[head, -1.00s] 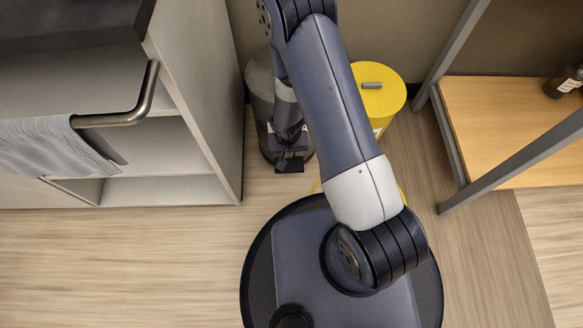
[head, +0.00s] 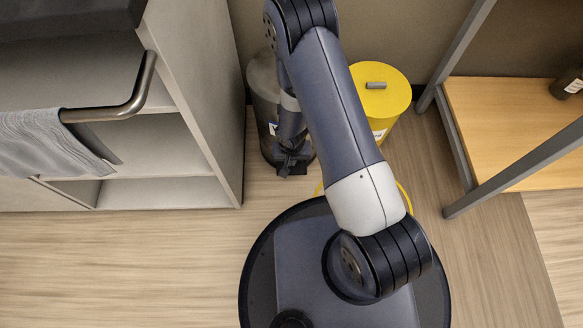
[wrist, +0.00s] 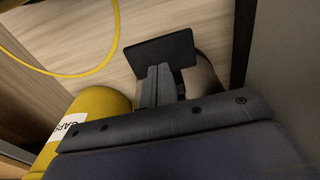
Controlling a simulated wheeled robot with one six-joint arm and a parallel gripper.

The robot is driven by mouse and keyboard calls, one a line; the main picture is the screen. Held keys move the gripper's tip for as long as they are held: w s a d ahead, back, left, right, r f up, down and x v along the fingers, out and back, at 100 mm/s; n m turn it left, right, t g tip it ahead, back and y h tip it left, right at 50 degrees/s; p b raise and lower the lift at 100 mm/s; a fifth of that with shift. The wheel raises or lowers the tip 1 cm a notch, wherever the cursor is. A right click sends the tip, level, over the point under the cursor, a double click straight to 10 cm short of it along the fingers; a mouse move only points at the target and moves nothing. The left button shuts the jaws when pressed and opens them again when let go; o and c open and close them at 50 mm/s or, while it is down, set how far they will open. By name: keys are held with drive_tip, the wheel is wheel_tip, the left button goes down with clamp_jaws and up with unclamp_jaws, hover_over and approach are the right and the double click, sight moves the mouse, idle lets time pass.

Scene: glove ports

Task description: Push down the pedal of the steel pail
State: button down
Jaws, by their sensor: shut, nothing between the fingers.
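The steel pail (head: 262,82) is a dark grey cylinder against the back wall, partly hidden behind my arm. In the wrist view, a piece of its curved side (wrist: 207,72) shows right of the fingers. A flat black plate, the pedal (wrist: 170,44), juts out at the pail's foot. My gripper (wrist: 158,70) is shut and empty, with its fingertips over the pedal's near edge. I cannot tell whether they touch it or how far it is pressed. In the head view my gripper (head: 290,166) is low at the pail's front and hides most of the pedal.
A yellow bin (head: 392,92) with a white label stands close to the pail's right. A yellow hoop (wrist: 100,68) lies on the floor near it. A grey cabinet (head: 205,90) with a towel rail is close on the left. A wooden shelf (head: 500,125) stands on the right.

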sight(292, 168)
drive_tip(key=shift+w+f+b, duration=0.2)
drive_tip(key=shift+f+b, duration=0.85)
drive_tip(key=shift+f, duration=1.15)
